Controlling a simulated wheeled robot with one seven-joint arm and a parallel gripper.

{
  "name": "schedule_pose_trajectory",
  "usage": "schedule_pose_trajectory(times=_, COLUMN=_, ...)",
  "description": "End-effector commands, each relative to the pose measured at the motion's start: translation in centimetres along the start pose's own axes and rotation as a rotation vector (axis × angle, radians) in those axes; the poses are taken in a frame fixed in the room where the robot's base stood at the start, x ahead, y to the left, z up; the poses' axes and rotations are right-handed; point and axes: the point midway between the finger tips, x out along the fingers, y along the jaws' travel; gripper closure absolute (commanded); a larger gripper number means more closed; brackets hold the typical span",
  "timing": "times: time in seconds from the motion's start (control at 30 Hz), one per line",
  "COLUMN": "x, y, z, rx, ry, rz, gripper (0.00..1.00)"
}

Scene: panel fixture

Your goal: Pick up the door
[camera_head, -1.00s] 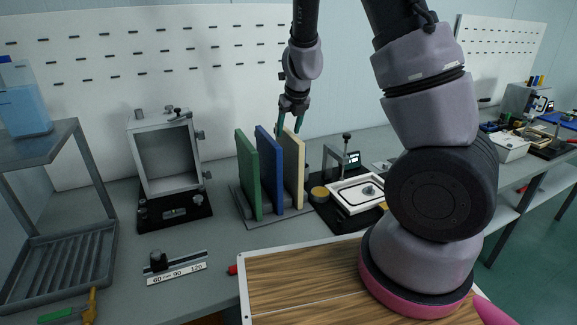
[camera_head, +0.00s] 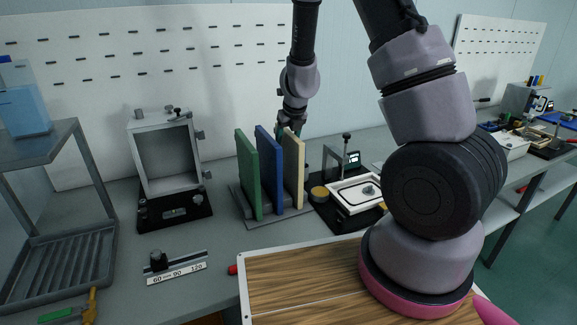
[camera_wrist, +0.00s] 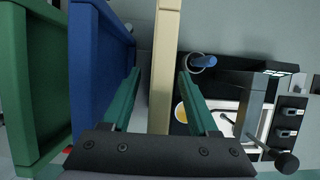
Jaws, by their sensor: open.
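Three upright panels stand side by side in a grey rack (camera_head: 262,222): a green panel (camera_head: 248,175), a blue panel (camera_head: 269,170) and a cream panel (camera_head: 293,170). The frames do not tell which one is the door. My gripper (camera_head: 291,131) is at the top of the cream panel. In the wrist view, my gripper (camera_wrist: 159,78) is open, with one teal finger on each side of the cream panel (camera_wrist: 165,40). The left finger lies between the blue panel (camera_wrist: 98,60) and the cream one. The green panel (camera_wrist: 30,85) is farther left. Contact with the cream panel cannot be told.
An open-fronted grey box frame (camera_head: 167,155) stands left of the rack. A white tray fixture (camera_head: 357,192) with a post stands close on the right. A metal shelf (camera_head: 40,145) is at far left. The wooden board (camera_head: 300,280) is in front.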

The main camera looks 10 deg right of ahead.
Motion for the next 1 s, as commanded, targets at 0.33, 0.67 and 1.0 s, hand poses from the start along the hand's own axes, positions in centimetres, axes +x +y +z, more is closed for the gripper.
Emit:
schedule_pose_trajectory(times=0.33, x=0.40, y=-0.06, z=-0.18, rx=0.001, ry=0.000, rz=-0.001, gripper=0.40)
schedule_pose_trajectory(times=0.67, x=0.44, y=-0.02, z=-0.20, rx=0.000, ry=0.000, rz=0.000, gripper=0.52)
schedule_pose_trajectory(times=1.0, x=0.43, y=-0.02, z=-0.19, rx=0.000, ry=0.000, rz=0.000, gripper=1.00)
